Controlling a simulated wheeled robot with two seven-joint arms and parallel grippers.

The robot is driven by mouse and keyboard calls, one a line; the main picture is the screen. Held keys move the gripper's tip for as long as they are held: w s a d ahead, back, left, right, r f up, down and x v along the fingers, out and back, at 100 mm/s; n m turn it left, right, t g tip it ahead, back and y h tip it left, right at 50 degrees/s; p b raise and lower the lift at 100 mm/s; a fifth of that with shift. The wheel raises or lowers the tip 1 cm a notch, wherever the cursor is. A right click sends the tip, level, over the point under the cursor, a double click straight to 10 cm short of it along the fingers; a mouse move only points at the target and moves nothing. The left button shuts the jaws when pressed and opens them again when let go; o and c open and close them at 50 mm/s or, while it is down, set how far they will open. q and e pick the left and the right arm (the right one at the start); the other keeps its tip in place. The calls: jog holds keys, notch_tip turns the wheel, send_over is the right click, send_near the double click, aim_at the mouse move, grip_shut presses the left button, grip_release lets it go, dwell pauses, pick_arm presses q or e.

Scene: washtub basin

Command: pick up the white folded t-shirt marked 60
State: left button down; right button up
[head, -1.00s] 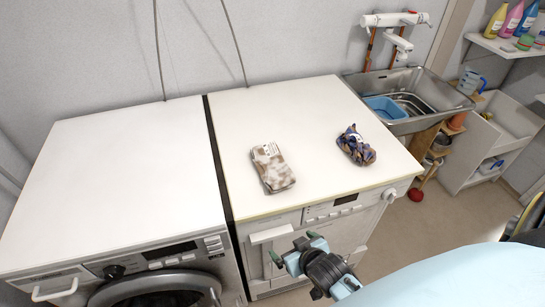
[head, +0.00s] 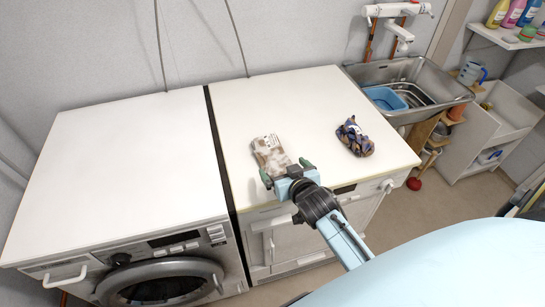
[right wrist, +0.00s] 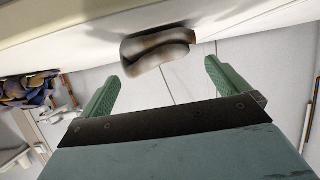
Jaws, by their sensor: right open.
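A folded cloth (head: 268,150), white with brown blotches and a small label, lies on the white top of the right-hand machine near its front edge. I cannot read a 60 on it. It also shows in the right wrist view (right wrist: 155,48), ahead of and between the fingertips. My right gripper (head: 287,172) is open and empty at the near side of the cloth, covering part of its near end in the head view. The cloth is apart from the fingers in the right wrist view (right wrist: 163,70). My left gripper is not in view.
A crumpled blue, orange and dark cloth (head: 355,138) lies to the right on the same machine top (head: 310,105). A front-loading washer (head: 120,165) with a bare top stands at left. A steel sink (head: 440,88) with a blue basin (head: 384,98) is at the back right.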

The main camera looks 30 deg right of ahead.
aim_at(279, 164)
jog(key=x, duration=0.5)
jog(key=shift+w+a, duration=0.15)
jog(key=shift+w, duration=0.05)
jog(key=shift+r, duration=0.1)
jog(key=c, duration=1.1)
